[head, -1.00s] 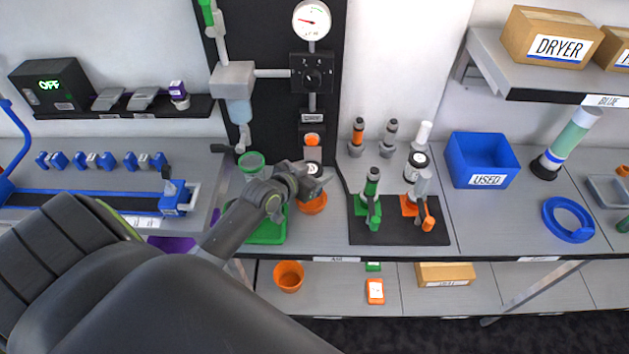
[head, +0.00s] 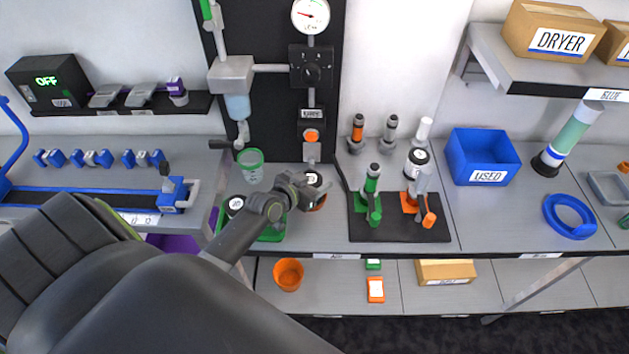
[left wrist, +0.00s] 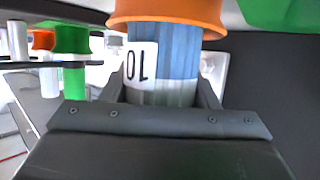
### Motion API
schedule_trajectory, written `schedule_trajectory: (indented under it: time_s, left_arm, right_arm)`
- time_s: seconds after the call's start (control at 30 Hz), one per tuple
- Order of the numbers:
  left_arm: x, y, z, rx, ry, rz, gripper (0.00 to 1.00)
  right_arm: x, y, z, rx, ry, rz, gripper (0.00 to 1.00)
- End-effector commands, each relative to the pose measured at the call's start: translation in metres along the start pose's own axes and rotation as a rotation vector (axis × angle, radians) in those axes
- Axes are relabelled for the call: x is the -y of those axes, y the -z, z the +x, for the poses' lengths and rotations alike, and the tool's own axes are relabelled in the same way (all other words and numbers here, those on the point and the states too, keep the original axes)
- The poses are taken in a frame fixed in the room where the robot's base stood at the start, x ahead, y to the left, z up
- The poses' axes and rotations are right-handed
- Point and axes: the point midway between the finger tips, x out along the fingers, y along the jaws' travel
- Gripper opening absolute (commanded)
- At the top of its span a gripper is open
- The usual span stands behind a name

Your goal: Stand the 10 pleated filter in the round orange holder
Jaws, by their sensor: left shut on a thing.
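My left gripper (head: 313,192) is shut on the pleated filter (left wrist: 175,60), which is blue with a grey band and a white label reading 10, upside down in the left wrist view. Its dark, white-marked end (head: 313,178) faces up in the head view. The round orange holder (head: 320,203) is directly beneath the gripper and partly hidden by it. In the left wrist view, the holder's orange rim (left wrist: 168,14) is at the filter's far end, overlapping it in the picture. I cannot tell how deep the filter sits. My right gripper is not in view.
A green tray (head: 272,238) with another dark-topped cylinder (head: 235,203) and a green cup (head: 250,165) are left of the holder. A black mat (head: 400,232) with green and orange-handled fittings is to the right. A backboard with a gauge (head: 311,15) rises behind.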

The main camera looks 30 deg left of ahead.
Motion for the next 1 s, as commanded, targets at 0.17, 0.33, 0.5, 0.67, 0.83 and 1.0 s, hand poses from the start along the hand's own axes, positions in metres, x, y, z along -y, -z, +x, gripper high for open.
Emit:
schedule_trajectory:
  time_s: [0.17, 0.33, 0.5, 0.67, 0.83, 1.0]
  left_arm:
    - [0.0, -0.01, 0.002, 0.009, 0.002, -0.003, 0.3]
    - [0.0, -0.013, 0.001, 0.015, 0.002, -0.005, 0.7]
    - [0.0, -0.014, 0.001, 0.017, 0.002, -0.006, 0.76]
    - [0.0, -0.014, 0.001, 0.018, 0.002, -0.007, 0.76]
    - [-0.001, -0.005, -0.003, 0.018, 0.001, -0.008, 0.76]
    - [0.0, -0.003, -0.022, 0.015, 0.002, -0.004, 0.76]
  right_arm:
    - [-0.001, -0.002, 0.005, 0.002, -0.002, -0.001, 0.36]
    - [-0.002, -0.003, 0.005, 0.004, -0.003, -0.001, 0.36]
    - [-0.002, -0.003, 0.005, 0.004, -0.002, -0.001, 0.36]
    - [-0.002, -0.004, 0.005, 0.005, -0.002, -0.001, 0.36]
    - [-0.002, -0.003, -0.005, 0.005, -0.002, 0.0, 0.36]
    - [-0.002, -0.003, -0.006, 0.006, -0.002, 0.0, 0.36]
